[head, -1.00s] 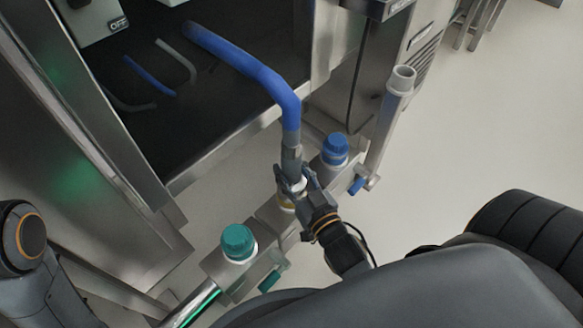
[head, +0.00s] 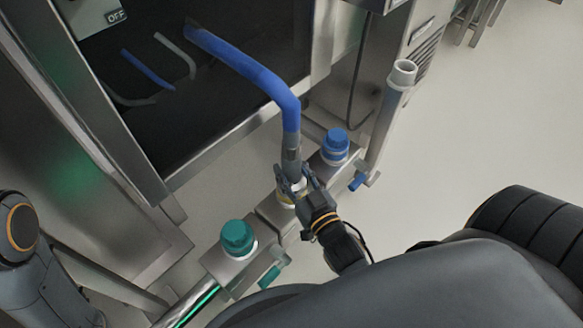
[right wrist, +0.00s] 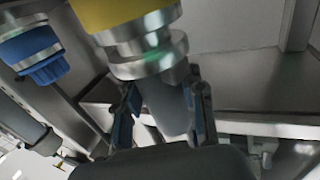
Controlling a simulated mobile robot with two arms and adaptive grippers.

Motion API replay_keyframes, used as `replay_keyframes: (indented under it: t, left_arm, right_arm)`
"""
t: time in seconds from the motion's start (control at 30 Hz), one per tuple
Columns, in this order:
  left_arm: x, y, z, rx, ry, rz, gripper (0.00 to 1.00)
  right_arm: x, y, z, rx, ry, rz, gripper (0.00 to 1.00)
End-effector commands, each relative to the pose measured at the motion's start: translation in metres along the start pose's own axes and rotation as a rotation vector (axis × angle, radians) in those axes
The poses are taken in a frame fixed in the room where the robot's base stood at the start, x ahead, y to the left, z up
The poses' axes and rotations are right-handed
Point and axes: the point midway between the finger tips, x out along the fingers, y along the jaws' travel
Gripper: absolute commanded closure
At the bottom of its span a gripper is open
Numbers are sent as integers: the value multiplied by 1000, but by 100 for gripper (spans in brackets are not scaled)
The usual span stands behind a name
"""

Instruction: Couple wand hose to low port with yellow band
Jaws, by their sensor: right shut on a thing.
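The wand hose (head: 262,78) is blue and runs from the dark opening of the cabinet, bending down to a grey end sleeve (head: 291,150). My right gripper (head: 291,186) is shut on the hose's lower end. In the right wrist view its fingers (right wrist: 165,108) flank the grey end. The low port with the yellow band (head: 286,199) is directly below the hose end, mostly hidden by the gripper. In the right wrist view the yellow band (right wrist: 112,12) lines up with metal rings that appear to touch the hose coupling; I cannot tell if it is locked. My left gripper is not in view.
A blue-capped port (head: 335,144) stands right of the gripper, and a teal-capped port (head: 238,238) stands left along the same metal manifold. An upright grey pipe (head: 390,115) rises at the right. Open floor (head: 490,130) lies farther right.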

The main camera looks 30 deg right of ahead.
Motion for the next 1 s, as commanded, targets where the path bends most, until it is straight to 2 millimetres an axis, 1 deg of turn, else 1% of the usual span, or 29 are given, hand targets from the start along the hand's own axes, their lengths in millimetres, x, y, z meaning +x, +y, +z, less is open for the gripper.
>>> replay_keyframes:
  t: [0.47, 1.0]
  left_arm:
    - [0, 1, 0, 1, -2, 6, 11]
    - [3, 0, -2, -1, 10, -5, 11]
  right_arm:
    - [0, 0, 1, 0, 4, 0, 100]
    - [0, 0, 10, -1, 4, 0, 100]
